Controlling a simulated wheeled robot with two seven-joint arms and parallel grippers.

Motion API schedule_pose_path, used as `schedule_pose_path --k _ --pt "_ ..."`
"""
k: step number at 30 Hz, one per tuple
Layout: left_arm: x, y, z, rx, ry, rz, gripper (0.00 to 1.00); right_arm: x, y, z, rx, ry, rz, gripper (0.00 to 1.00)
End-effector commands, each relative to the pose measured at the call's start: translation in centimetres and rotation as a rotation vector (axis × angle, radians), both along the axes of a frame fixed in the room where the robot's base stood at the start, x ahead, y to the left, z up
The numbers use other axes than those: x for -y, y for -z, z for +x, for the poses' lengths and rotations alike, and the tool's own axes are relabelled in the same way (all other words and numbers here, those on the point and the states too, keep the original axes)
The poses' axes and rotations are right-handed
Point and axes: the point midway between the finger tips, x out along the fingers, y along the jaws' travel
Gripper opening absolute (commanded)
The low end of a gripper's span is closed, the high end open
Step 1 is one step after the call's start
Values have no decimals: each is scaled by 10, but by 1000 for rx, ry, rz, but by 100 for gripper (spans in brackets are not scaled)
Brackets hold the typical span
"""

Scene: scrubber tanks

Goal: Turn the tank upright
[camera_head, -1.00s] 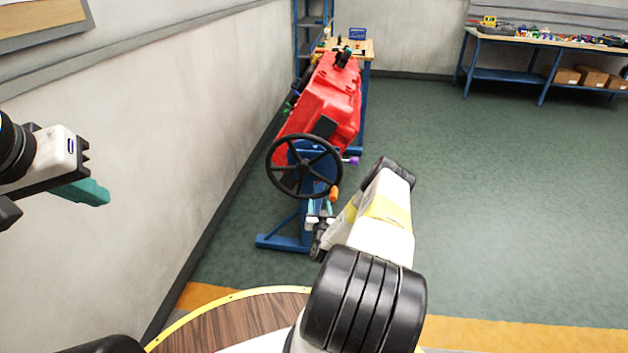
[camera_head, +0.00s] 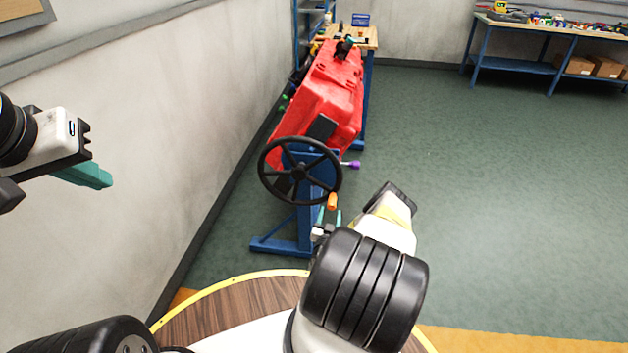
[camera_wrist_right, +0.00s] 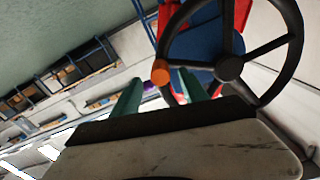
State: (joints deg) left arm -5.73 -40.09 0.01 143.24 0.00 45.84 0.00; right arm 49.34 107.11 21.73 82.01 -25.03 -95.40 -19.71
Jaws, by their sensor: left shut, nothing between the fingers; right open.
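The red tank (camera_head: 338,95) lies tilted on a blue stand (camera_head: 303,220) beside the left wall. A black handwheel (camera_head: 268,170) with an orange knob (camera_head: 332,201) is at the near end of the stand. My right gripper (camera_head: 329,217) is open just below the knob. In the right wrist view, the orange knob (camera_wrist_right: 161,72) shows beyond and between the teal fingertips (camera_wrist_right: 160,85), and the wheel (camera_wrist_right: 229,68) fills the upper right. I see no contact. My left gripper (camera_head: 100,178) is shut and empty, away from the wheel, in front of the wall.
A wooden-topped bench (camera_head: 368,40) stands behind the tank. A long blue workbench (camera_head: 540,70) with small items on top and boxes below is at the back right. The green floor (camera_head: 480,190) on the right is clear. The grey wall (camera_head: 150,120) is close on the left.

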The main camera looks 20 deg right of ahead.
Motion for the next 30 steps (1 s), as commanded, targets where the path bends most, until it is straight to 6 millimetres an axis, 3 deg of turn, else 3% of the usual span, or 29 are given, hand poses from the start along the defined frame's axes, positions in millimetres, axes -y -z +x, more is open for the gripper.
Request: schedule_pose_path --k 12,23,26,30 --pt "0 0 0 0 0 0 0 32 0 52 -1 0 -1 51" --pt "0 0 0 0 0 0 0 36 0 60 -1 0 1 51" --pt "0 0 0 0 0 0 0 36 0 60 -1 0 1 38" --pt "0 0 0 0 0 0 0 37 0 59 -1 0 1 10"
